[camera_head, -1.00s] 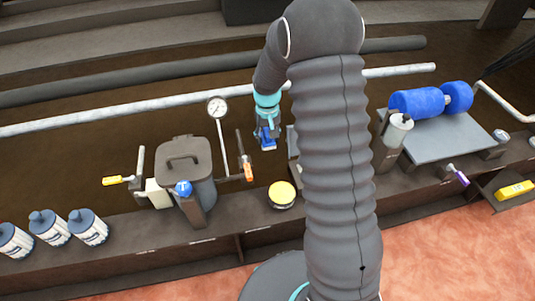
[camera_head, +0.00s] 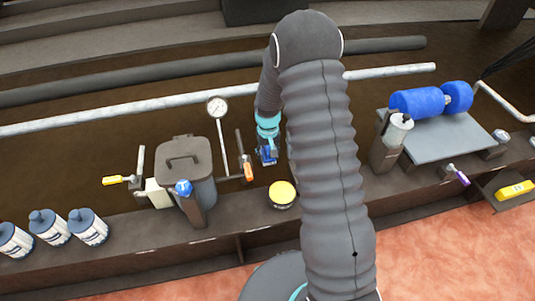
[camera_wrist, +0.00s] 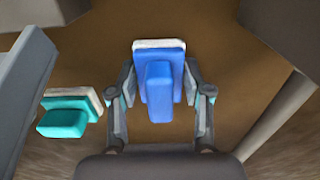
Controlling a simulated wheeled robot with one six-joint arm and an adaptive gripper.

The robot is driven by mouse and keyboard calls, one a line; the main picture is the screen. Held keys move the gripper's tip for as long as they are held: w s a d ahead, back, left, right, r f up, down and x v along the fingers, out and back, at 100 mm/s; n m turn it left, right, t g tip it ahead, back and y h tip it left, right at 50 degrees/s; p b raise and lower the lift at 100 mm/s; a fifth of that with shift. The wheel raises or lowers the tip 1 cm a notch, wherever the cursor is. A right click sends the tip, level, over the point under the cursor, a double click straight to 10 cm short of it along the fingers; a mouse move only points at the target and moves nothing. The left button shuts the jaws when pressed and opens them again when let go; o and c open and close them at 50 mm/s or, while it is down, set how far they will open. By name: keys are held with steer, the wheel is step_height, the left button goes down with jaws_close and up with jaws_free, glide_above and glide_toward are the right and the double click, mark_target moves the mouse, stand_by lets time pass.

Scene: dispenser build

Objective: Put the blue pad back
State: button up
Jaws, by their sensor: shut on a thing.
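The blue pad (camera_wrist: 159,60) has a blue block handle and a white backing layer. In the wrist view my gripper (camera_wrist: 160,100) is shut on the pad's handle, one finger on each side. In the head view my gripper (camera_head: 267,150) hangs over the brown bench area, and the blue pad (camera_head: 267,160) shows just under it. I cannot tell whether the pad touches the surface below. A teal pad (camera_wrist: 65,118) with a white backing lies to the left of my gripper in the wrist view.
A yellow-topped tin (camera_head: 282,194), an orange-handled tool (camera_head: 248,170) and a lidded grey bin (camera_head: 186,170) stand nearby. A gauge (camera_head: 218,107) rises behind. A blue roller (camera_head: 418,103) lies on a grey plate at right. My arm hides part of the bench.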

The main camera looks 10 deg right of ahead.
steer(key=shift+f, duration=0.15)
steer(key=o, duration=1.1)
step_height(320, 180, up, 12)
steer(key=shift+r, duration=0.15)
step_height(320, 180, up, 9)
steer(key=t, duration=0.1)
glide_above(268, 149)
steer(key=s, duration=0.5)
steer(key=s+r+t, duration=0.2)
steer(key=s+r, duration=0.6)
steer(key=r, duration=0.1)
steer(key=s+r+t, duration=0.1)
steer(key=s+r, duration=0.1)
steer(key=s, duration=0.6)
steer(key=s+r+t, duration=0.1)
steer(key=s+r, duration=0.1)
steer(key=s, duration=0.7)
steer(key=shift+s+t, duration=0.15)
steer(key=shift+t, duration=0.15)
